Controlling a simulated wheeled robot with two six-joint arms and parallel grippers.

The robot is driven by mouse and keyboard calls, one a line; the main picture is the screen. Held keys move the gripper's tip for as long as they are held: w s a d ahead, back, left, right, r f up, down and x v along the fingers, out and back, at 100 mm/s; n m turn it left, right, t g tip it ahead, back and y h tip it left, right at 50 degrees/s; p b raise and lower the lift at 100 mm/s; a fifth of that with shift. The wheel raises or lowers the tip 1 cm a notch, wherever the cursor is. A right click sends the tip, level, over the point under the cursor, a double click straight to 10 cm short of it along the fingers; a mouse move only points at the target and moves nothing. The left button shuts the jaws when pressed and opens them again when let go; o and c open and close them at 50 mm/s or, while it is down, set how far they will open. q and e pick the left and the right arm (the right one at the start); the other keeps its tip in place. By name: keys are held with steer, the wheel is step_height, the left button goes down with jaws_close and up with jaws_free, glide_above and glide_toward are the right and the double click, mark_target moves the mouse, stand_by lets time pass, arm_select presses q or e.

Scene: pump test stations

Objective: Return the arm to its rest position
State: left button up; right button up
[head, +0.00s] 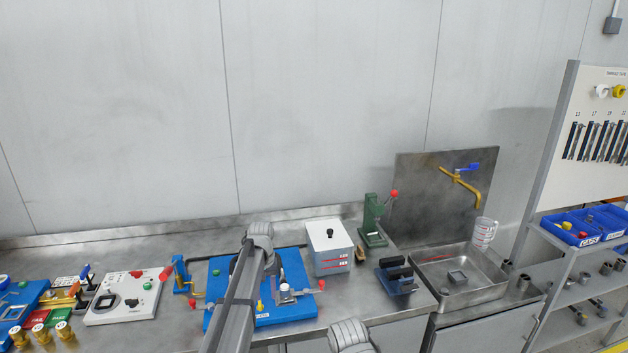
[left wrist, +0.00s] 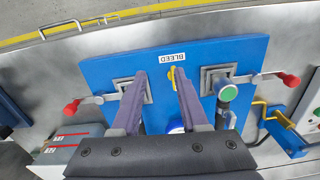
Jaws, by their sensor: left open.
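My left arm reaches up from the bottom of the head view over a blue test station board (head: 295,312). Its gripper is largely hidden there behind my own arm links. In the left wrist view, my left gripper (left wrist: 160,76) is open, its two fingers spread over the blue board (left wrist: 235,52) with nothing between their tips. The board bears a BLEED label (left wrist: 172,57), upside down in that view. A small yellow part (left wrist: 172,78) shows between the fingers, apparently beyond them. Contact with the board cannot be told. My right gripper is not in view.
A white lidded box (head: 328,250) stands right of the board, near a green press (head: 372,222) and a sink (head: 468,296). Red-tipped handles (left wrist: 72,107) (left wrist: 290,79) stick out on both sides of the board. A white control panel (head: 118,306) lies to the left.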

arm_select(q)
steer(key=s+d+m, duration=0.3)
steer(key=s+d, duration=0.3)
steer(key=s, duration=1)
steer(key=s+d+m+y, duration=0.1)
steer(key=s+d+m, duration=0.2)
steer(key=s, duration=1.4)
steer(key=d, duration=0.4)
steer(key=shift+d, duration=0.2)
steer(key=shift+r, duration=0.1)
